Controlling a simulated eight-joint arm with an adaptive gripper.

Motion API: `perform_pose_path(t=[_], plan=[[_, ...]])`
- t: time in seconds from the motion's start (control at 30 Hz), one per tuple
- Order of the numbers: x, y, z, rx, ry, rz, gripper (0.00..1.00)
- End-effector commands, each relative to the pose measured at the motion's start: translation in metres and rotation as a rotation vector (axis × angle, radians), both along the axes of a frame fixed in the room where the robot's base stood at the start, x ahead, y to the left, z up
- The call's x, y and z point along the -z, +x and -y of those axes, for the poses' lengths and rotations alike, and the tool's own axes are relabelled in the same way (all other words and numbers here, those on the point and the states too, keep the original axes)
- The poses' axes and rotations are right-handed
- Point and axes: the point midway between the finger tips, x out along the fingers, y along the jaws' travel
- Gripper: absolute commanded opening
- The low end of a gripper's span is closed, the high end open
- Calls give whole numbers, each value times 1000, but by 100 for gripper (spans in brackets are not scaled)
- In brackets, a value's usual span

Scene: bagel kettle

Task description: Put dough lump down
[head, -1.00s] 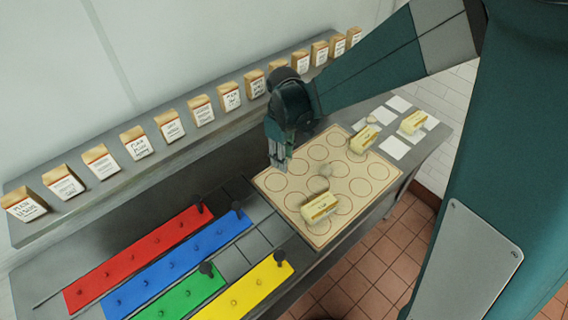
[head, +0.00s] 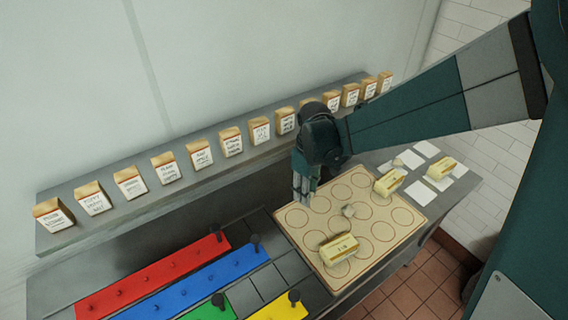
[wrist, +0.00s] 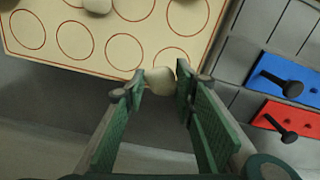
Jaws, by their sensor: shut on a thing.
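My gripper (wrist: 161,83) is shut on a pale, rounded dough lump (wrist: 160,79) in the wrist view. The lump sits between the fingertips at the edge of the beige board (wrist: 110,52), partly covering a drawn circle. Whether it touches the board I cannot tell. In the head view my gripper (head: 303,193) points down at the board's back left edge (head: 290,236), and the held lump is hidden or too small to make out.
Yellowish labelled blocks stand on the board, one at the front (head: 338,250) and one at the right (head: 390,183). Another (head: 440,169) stands among white squares. Red (head: 150,277) and blue (head: 195,285) strips with dark knobs lie left. Bags (head: 167,168) line the shelf behind. Several circles are empty.

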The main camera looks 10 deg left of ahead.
Motion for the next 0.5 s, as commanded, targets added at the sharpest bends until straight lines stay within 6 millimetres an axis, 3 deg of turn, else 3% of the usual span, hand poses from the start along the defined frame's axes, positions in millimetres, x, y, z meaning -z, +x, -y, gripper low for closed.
perform_pose_path(t=[0.27,0.5], plan=[[-31,0,0,0,0,0,15],[-86,-1,0,0,0,0,15]])
